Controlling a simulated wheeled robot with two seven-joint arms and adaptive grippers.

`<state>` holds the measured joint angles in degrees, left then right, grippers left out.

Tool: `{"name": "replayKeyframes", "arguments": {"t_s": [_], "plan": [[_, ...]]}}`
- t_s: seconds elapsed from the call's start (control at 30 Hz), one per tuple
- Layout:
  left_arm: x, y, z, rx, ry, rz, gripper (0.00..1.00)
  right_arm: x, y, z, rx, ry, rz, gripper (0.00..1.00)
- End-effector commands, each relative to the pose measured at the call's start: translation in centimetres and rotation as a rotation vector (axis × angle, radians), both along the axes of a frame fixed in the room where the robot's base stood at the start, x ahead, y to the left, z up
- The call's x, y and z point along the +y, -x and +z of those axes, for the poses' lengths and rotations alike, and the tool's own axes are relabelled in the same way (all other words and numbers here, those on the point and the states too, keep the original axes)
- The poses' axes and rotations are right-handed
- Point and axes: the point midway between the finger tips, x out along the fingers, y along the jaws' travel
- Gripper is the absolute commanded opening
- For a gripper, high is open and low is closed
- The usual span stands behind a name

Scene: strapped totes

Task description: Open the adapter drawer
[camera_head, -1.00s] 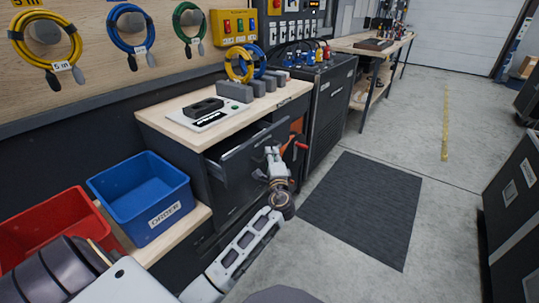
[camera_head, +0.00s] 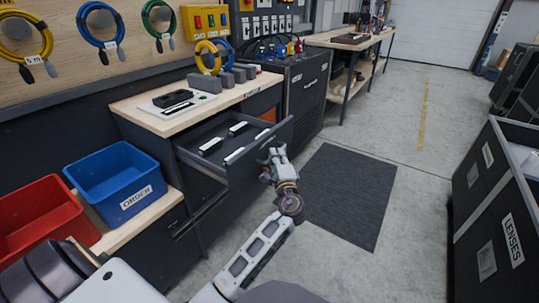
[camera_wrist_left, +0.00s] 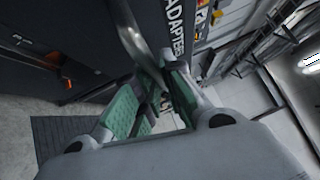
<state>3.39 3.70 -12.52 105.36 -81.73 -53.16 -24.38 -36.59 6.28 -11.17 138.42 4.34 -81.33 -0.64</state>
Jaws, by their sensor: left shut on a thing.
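The adapter drawer (camera_head: 219,178) stands pulled well out of the dark cabinet under the wooden worktop. Several white-and-black items lie inside it. My left gripper (camera_head: 273,158) is at the drawer's front, near its right end, shut on the drawer handle. In the left wrist view the grey metal handle (camera_wrist_left: 136,42) runs between the green-padded fingers of my left gripper (camera_wrist_left: 150,100), beside the "ADAPTERS" lettering on the drawer front (camera_wrist_left: 95,35). My right gripper is not in view.
A blue bin marked ORDER (camera_head: 115,190) and a red bin (camera_head: 43,218) stand on a lower shelf at left. A black case marked LENSES (camera_head: 490,215) stands at right. A dark floor mat (camera_head: 347,195) lies on clear floor.

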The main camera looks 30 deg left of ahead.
Motion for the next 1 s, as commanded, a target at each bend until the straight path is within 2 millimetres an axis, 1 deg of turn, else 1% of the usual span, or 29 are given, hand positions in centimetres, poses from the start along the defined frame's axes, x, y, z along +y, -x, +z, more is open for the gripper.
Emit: {"name": "replayKeyframes", "arguments": {"t_s": [0.03,0.1,0.2,0.3,0.47,0.73,0.77,0.9,1.0], "plan": [[-0.9,0.1,-0.3,0.001,0.003,-0.001,0.0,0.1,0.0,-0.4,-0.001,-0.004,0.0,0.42],[-2.0,0.2,-0.2,0.001,0.003,-0.001,0.0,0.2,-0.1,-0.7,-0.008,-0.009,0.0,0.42],[-3.1,0.2,-0.2,0.002,0.003,-0.001,0.0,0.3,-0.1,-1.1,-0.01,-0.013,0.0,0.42],[-3.8,0.3,-0.2,0.002,0.002,0.0,0.0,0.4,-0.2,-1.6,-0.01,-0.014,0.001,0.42],[-4.2,0.3,-0.2,0.003,0.001,0.002,0.0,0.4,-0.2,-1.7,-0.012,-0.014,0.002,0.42],[-4.2,0.4,-0.2,0.003,0.001,0.002,0.0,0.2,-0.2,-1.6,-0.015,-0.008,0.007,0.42],[-4.2,0.4,-0.2,0.003,0.001,0.002,0.13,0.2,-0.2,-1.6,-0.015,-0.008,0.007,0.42],[-4.2,0.3,-0.1,0.002,0.001,0.001,0.31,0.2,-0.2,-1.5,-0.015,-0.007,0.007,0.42],[-4.2,0.3,-0.1,0.001,0.0,0.001,0.32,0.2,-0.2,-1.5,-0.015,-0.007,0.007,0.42]]}}
